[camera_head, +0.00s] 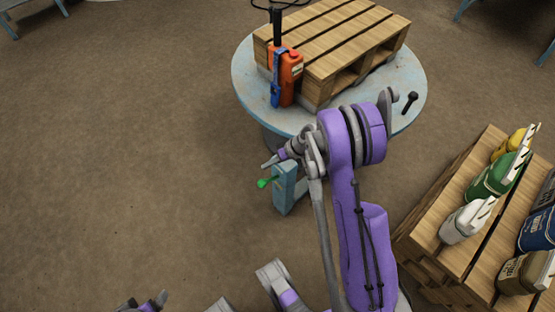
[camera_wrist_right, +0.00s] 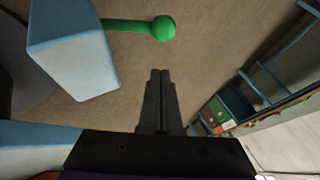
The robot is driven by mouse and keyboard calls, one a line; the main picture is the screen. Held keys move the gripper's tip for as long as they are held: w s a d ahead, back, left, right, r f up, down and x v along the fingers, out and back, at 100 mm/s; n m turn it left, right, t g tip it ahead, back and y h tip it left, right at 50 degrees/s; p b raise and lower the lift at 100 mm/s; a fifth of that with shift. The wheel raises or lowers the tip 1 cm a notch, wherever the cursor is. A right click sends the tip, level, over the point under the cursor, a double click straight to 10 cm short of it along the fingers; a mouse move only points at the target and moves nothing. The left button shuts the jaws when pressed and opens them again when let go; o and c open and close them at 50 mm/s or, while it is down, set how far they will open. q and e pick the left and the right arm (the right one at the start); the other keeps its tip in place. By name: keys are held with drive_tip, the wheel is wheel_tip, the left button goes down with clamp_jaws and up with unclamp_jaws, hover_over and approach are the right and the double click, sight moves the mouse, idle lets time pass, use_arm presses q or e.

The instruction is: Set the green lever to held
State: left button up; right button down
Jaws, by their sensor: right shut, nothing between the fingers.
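The green lever (camera_head: 265,182) sticks out to the left from a light-blue post (camera_head: 285,190) in front of the round table. In the right wrist view the lever is a green rod with a round knob (camera_wrist_right: 164,28), coming out of the blue post (camera_wrist_right: 75,55). My right gripper (camera_head: 267,164) is just above the lever in the head view. Its fingers (camera_wrist_right: 161,74) are shut and empty, pointing at the knob with a visible gap. Parts of my left gripper (camera_head: 148,303) show at the bottom edge; its jaw opening is unclear.
A wooden crate (camera_head: 425,228) with several coloured sacks or bottles stands at the right. The floor at the left is clear.

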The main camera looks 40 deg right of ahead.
sight(268, 181)
drive_tip(key=shift+s+a+f+b, duration=0.15)
drive_tip(key=shift+s+a+f, duration=0.15)
drive_tip(key=shift+f, duration=0.2)
drive_tip(key=shift+s+a+f+b, duration=0.15)
drive_tip(key=shift+a+f, duration=0.1)
drive_tip(key=shift+f, duration=0.3)
drive_tip(key=shift+s+a+f+b, duration=0.15)
drive_tip(key=shift+s+a+f, duration=0.15)
drive_tip(key=shift+f, duration=0.2)
